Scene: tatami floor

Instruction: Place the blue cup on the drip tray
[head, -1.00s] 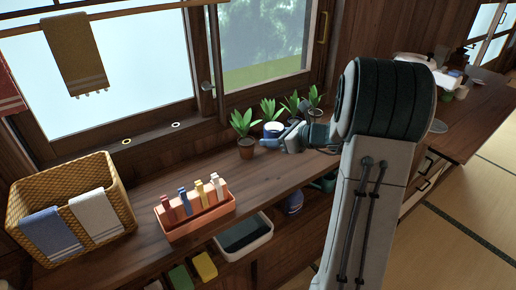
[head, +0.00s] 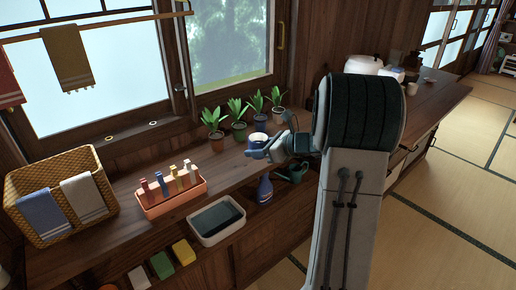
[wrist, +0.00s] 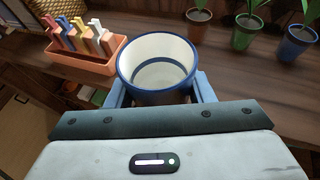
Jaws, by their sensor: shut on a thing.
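The blue cup (wrist: 157,62), white inside with a dark blue rim, fills the middle of the wrist view, upright with its mouth toward the camera. It looks empty. My gripper (head: 257,152) is shut on it, with one blue finger on each side. In the head view the cup (head: 259,138) shows small behind the fingers, over or near the counter's front edge and in front of the potted plants. I cannot pick out a drip tray with certainty in either view.
Several potted plants (head: 239,130) stand along the window. White appliances (head: 362,65) stand far right.

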